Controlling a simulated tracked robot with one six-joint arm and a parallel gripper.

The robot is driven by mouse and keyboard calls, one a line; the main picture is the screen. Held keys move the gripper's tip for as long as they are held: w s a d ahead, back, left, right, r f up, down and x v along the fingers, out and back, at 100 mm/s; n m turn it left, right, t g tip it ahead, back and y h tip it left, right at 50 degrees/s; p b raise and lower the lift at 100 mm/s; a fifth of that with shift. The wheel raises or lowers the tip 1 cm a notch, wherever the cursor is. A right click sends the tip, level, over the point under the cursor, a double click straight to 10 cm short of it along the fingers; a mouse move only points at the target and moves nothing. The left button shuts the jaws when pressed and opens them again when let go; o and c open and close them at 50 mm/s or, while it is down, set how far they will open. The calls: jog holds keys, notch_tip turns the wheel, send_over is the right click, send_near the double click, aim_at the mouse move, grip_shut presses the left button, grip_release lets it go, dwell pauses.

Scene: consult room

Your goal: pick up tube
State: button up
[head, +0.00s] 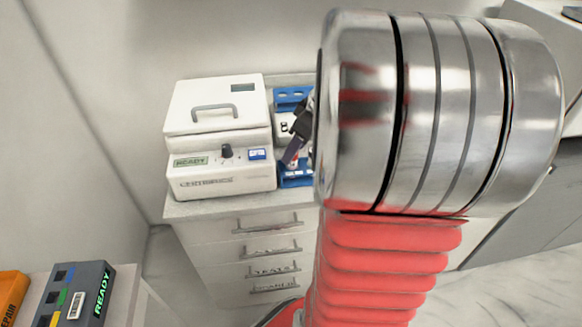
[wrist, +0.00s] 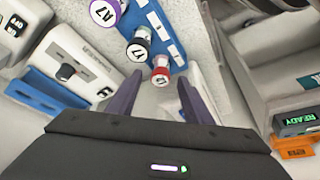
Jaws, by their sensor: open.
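In the wrist view, my gripper (wrist: 160,82) is open, its two dark fingers pointing at a blue rack (wrist: 172,48). A tube with a red cap (wrist: 160,76) shows between the fingertips, with no visible grip on it. In the head view, my gripper (head: 290,160) is partly hidden behind my arm, over the blue rack (head: 291,97). The tubes are mostly hidden there.
A white lidded machine (head: 218,140) with a READY display stands left of the rack on a drawer cabinet (head: 240,245). A grey READY box (head: 78,293) and an orange box (head: 12,295) sit at lower left. Walls close in the left and back.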

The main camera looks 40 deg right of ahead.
aim_at(292, 165)
jog(key=shift+x, duration=1.45)
jog(key=shift+c, duration=0.4)
grip_shut()
